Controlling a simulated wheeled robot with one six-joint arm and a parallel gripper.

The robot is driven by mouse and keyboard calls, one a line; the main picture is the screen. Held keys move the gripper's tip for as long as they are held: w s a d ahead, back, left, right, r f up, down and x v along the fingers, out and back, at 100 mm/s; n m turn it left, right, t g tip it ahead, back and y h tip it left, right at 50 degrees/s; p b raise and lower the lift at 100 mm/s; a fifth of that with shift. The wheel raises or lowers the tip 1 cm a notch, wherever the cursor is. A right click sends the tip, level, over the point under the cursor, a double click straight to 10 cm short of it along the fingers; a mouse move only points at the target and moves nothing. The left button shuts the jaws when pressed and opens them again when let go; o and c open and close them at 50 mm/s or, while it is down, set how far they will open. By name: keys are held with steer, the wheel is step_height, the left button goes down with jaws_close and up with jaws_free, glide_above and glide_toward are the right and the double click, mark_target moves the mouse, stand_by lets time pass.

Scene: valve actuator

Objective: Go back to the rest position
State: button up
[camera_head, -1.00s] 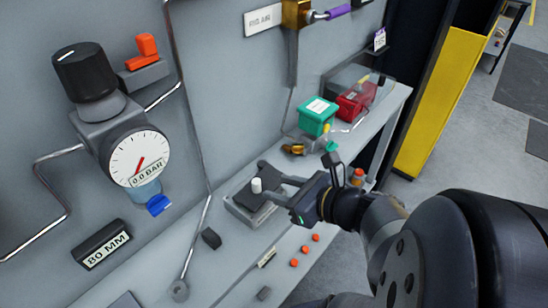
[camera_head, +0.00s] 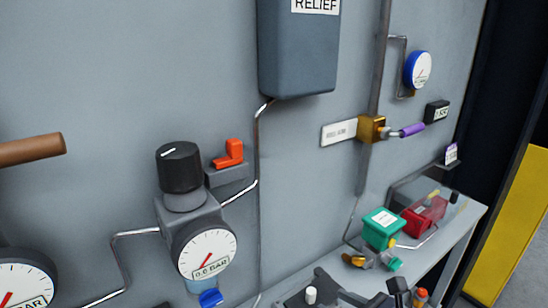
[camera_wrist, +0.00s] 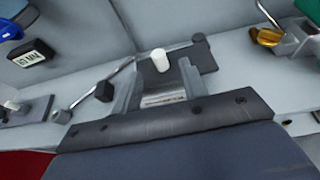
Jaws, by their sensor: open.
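My gripper (camera_wrist: 160,82) is open in the wrist view, its two grey fingers apart. A dark plate with a white peg (camera_wrist: 160,60) lies just beyond the fingertips on the grey shelf; nothing is clearly held between the fingers. In the head view the white peg (camera_head: 310,295) shows at the bottom edge. Only a small part of my gripper shows beside it there, and the rest of my arm is out of frame.
The wall panel carries a pressure gauge (camera_head: 208,254), a black knob (camera_head: 179,167), an orange lever (camera_head: 229,154) and a brass valve with purple handle (camera_head: 371,129). A green box (camera_head: 382,228) and a red box (camera_head: 424,217) stand on the shelf's right. Open floor lies beyond the yellow panel (camera_head: 520,230).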

mark_target(315, 293)
steer(key=shift+b+x, duration=1.1)
steer(key=shift+x, duration=3.75)
steer(key=shift+s, duration=0.15)
